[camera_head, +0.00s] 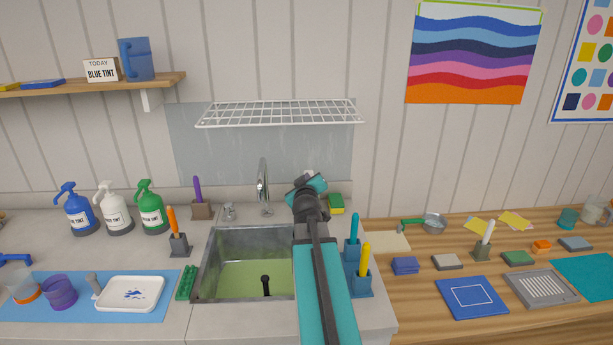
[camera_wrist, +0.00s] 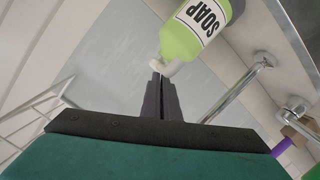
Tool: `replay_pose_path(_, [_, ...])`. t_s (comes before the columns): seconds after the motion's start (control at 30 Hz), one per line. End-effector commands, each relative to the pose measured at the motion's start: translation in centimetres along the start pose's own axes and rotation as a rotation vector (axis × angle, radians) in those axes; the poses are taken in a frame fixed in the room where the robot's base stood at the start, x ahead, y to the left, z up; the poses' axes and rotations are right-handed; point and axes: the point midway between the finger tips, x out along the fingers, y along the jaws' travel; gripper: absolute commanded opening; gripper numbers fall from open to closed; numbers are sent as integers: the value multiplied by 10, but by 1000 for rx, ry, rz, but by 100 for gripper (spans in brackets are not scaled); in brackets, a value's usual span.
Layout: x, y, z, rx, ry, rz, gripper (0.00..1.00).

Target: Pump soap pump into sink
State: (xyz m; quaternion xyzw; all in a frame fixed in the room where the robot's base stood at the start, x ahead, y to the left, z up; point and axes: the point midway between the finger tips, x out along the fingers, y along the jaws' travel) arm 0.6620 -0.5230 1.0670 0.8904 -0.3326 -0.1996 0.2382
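A green soap bottle (camera_wrist: 200,28) with a white "SOAP" label and a white pump head (camera_wrist: 172,69) shows in the wrist view, tilted in the picture. My gripper (camera_wrist: 158,76) has its dark fingers together, their tips at the pump head; whether they touch it I cannot tell. In the head view my gripper (camera_head: 306,184) is above the sink's back right, and my arm hides the soap bottle. The grey sink (camera_head: 213,252) holds pale green liquid and a black upright piece. The chrome faucet (camera_head: 263,182) stands behind it, and also shows in the wrist view (camera_wrist: 238,90).
Blue (camera_head: 78,211), white (camera_head: 115,210) and green (camera_head: 150,209) tint pump bottles stand left of the sink. A wire rack (camera_head: 280,112) hangs above. A wooden table (camera_head: 415,300) with craft items adjoins.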

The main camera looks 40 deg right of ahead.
Motion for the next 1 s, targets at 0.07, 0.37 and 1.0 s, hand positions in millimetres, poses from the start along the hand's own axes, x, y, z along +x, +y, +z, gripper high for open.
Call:
replay_pose_path(0.07, [0, -1, 4, 1, -9, -2, 0])
replay_pose_path(0.37, [-1, -1, 1, 0, -10, -2, 0])
replay_pose_path(1.0, [-38, 2, -35, 0, 0, 1, 0])
